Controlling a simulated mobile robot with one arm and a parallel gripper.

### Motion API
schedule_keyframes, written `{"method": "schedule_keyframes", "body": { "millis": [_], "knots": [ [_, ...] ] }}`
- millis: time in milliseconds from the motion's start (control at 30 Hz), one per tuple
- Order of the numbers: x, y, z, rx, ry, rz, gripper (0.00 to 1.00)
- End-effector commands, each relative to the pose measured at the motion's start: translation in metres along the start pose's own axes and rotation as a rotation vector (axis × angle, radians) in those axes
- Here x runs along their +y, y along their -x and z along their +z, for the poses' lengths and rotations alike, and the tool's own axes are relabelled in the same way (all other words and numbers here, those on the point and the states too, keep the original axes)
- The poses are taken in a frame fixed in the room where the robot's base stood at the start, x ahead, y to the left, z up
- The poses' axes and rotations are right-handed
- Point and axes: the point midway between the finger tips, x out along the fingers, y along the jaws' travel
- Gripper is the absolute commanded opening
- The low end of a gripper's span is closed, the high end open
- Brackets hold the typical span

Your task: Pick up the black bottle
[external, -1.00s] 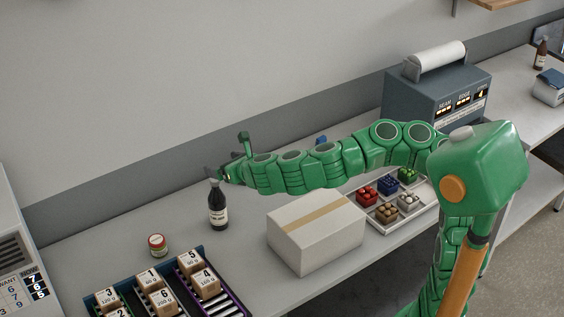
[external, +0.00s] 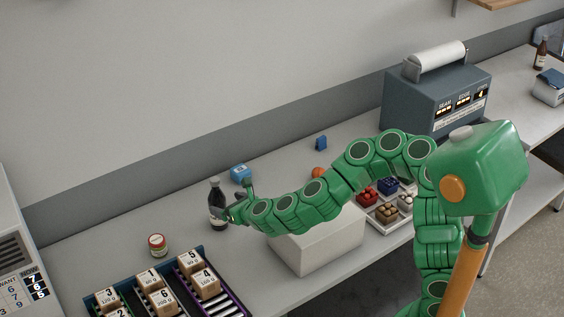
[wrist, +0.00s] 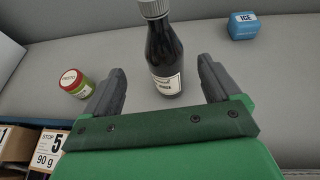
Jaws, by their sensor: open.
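The black bottle (external: 216,203) stands upright on the grey counter, with a pale cap and a white label. It also shows in the wrist view (wrist: 164,52), ahead of my gripper and between the lines of its two fingers. My gripper (wrist: 160,88) is open and empty, with one grey finger on each side of the bottle's lower part. In the external view my gripper (external: 232,207) is low, just right of the bottle and partly overlapping it. I cannot tell whether a finger touches it.
A red-lidded jar (wrist: 73,82) stands left of the bottle and a blue ICE box (wrist: 243,25) right of it. Numbered blocks (external: 163,300) sit in racks in front. A white carton (external: 320,245) lies under my arm. The counter around the bottle's base is clear.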

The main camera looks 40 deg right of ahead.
Motion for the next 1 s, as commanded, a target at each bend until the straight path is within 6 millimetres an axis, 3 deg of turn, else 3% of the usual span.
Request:
{"method": "schedule_keyframes", "body": {
  "millis": [233,767,1000],
  "knots": [
    [-0.001,-0.01,-0.021,0.001,0.001,-0.002,0.9],
    [-0.002,-0.041,-0.022,-0.002,0.002,-0.002,0.9],
    [-0.005,-0.065,-0.027,0.001,0.005,0.001,0.9]
  ]
}}
